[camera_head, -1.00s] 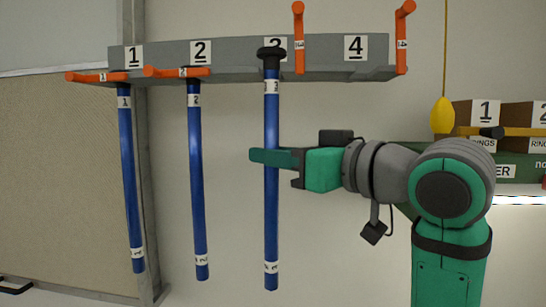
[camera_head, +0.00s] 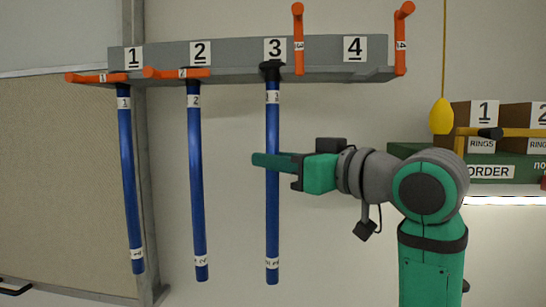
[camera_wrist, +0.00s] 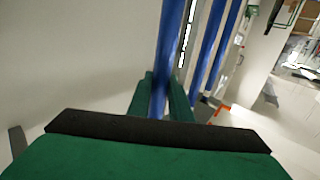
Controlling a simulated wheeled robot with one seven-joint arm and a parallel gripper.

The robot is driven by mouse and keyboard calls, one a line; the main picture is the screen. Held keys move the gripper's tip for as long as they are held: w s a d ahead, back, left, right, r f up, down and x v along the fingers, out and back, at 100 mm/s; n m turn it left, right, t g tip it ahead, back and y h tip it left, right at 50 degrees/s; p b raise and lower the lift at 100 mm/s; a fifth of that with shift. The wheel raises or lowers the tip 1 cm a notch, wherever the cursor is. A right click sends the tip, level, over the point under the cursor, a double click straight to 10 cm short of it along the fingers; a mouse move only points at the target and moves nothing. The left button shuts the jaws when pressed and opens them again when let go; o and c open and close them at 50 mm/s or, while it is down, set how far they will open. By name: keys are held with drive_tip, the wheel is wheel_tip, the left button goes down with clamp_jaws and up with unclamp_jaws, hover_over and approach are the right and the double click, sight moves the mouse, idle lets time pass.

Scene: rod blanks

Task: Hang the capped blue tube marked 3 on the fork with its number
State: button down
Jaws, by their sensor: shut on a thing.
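The capped blue tube marked 3 (camera_head: 272,215) hangs upright in my gripper (camera_head: 277,162), which is shut on it around its middle. Its black cap (camera_head: 271,71) is level with the lower part of the grey rack, just left of the orange fork marked 3 (camera_head: 299,40). I cannot tell whether cap and fork touch, or how far apart they are in depth. In the wrist view the held tube (camera_wrist: 168,55) runs between my green fingers.
The grey rack (camera_head: 230,52) carries number plates 1 to 4. Tubes 1 (camera_head: 128,180) and 2 (camera_head: 196,180) hang from the left forks. Fork 4 (camera_head: 402,38) is empty. A yellow float-like thing (camera_head: 442,116) hangs by boxes at right.

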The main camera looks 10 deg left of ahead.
drive_tip(key=c, duration=1.5)
unclamp_jaws()
drive_tip(key=shift+c, duration=0.2)
